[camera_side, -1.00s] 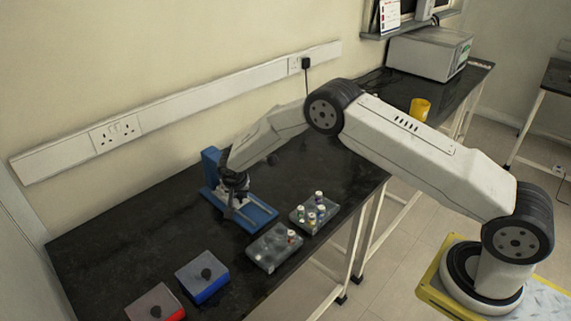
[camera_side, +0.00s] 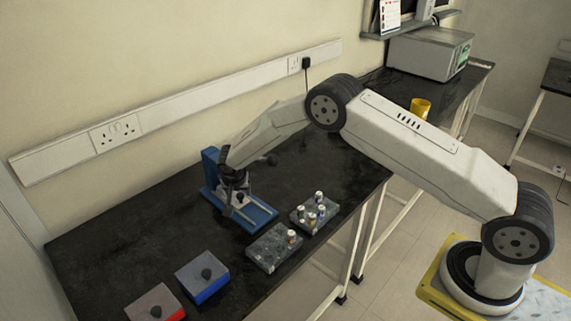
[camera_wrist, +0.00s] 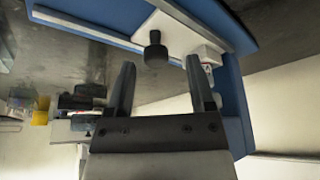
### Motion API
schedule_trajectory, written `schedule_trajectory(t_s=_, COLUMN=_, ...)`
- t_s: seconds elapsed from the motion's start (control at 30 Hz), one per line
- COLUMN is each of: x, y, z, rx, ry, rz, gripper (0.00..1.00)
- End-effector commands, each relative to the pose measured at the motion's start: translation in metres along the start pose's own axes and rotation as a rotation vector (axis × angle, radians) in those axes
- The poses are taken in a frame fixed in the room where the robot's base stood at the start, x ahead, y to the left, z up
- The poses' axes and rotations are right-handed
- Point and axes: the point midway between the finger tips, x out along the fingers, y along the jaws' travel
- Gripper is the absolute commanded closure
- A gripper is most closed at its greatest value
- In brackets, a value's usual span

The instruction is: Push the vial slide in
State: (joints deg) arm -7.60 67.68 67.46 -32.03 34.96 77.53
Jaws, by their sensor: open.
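The blue device (camera_side: 210,172) stands on the black bench, with an upright back and a flat base. It also shows in the wrist view (camera_wrist: 236,105). Its pale vial slide (camera_wrist: 178,32) carries a black knob (camera_wrist: 155,48). A small vial (camera_wrist: 207,68) with a pale body shows by a white block at the slide's right end, partly hidden by a finger. My gripper (camera_wrist: 160,63) is open, its two fingers apart with the knob between their tips in the picture. I cannot tell whether they touch it. In the side view my gripper (camera_side: 236,190) is over the device, partly blocking the slide.
Two grey racks stand right of the device: the near one (camera_side: 266,252) with a vial, the far one (camera_side: 300,224) with several. A yellow cup (camera_side: 420,109) stands far back.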

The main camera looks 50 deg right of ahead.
Motion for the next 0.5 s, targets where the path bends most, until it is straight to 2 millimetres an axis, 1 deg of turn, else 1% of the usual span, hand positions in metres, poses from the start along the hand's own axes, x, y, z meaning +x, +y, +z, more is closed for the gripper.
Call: schedule_trajectory(t_s=0.5, x=-0.056, y=0.0, z=-0.001, rx=0.0, ry=0.001, rz=-0.002, gripper=0.31)
